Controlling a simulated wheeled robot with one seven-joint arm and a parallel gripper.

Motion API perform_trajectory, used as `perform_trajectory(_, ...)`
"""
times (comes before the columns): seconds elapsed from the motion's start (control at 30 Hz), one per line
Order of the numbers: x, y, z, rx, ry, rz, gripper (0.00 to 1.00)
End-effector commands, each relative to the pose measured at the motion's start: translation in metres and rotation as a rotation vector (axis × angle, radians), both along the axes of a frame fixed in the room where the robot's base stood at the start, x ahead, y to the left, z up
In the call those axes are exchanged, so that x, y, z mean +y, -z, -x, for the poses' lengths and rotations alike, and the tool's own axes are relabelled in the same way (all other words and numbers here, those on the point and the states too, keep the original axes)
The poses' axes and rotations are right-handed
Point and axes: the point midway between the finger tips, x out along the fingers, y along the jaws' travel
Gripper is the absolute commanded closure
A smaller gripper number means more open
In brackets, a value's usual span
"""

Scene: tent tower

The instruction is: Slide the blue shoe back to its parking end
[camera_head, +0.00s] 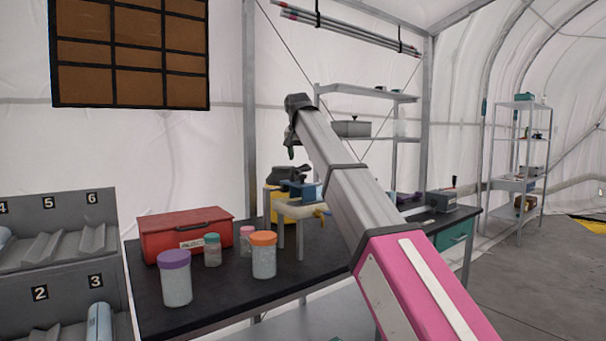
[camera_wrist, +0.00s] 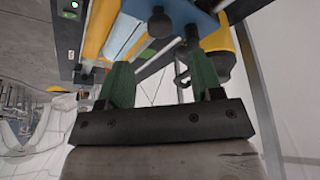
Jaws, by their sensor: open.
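The blue shoe (camera_head: 300,190) is a small blue block on the yellow and grey device (camera_head: 272,208) on the black workbench. In the wrist view the shoe (camera_wrist: 182,12) shows as a blue plate with a dark round knob (camera_wrist: 160,22), near thin grey rods. My gripper (camera_wrist: 158,62) has two green fingers spread apart, with nothing held between them. The knob lies beyond the fingertips, near the gap between them; I cannot tell how far. In the head view my gripper (camera_head: 291,150) hangs above the device, pointing down. The shoe's parking end cannot be made out.
A red box (camera_head: 188,234), a purple-lidded jar (camera_head: 175,284), an orange-lidded jar (camera_head: 264,262) and smaller jars stand on the workbench (camera_head: 225,300) left of the device. A grey numbered rack (camera_head: 55,235) is at far left. Shelves (camera_head: 375,95) stand behind.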

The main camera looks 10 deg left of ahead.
Motion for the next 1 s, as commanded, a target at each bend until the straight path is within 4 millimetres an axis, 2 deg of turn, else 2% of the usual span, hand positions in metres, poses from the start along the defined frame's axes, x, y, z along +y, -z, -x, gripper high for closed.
perform_trajectory(0.1,0.0,0.023,-0.008,0.002,0.0,0.001,0.4)
perform_trajectory(0.4,0.002,0.061,-0.025,0.0,0.0,-0.001,0.4)
perform_trajectory(0.6,0.003,0.07,-0.029,0.0,0.0,-0.001,0.4)
perform_trajectory(0.87,0.002,0.07,-0.029,-0.001,0.0,-0.001,0.4)
perform_trajectory(1.0,0.002,0.07,-0.029,-0.001,0.0,-0.001,0.86)
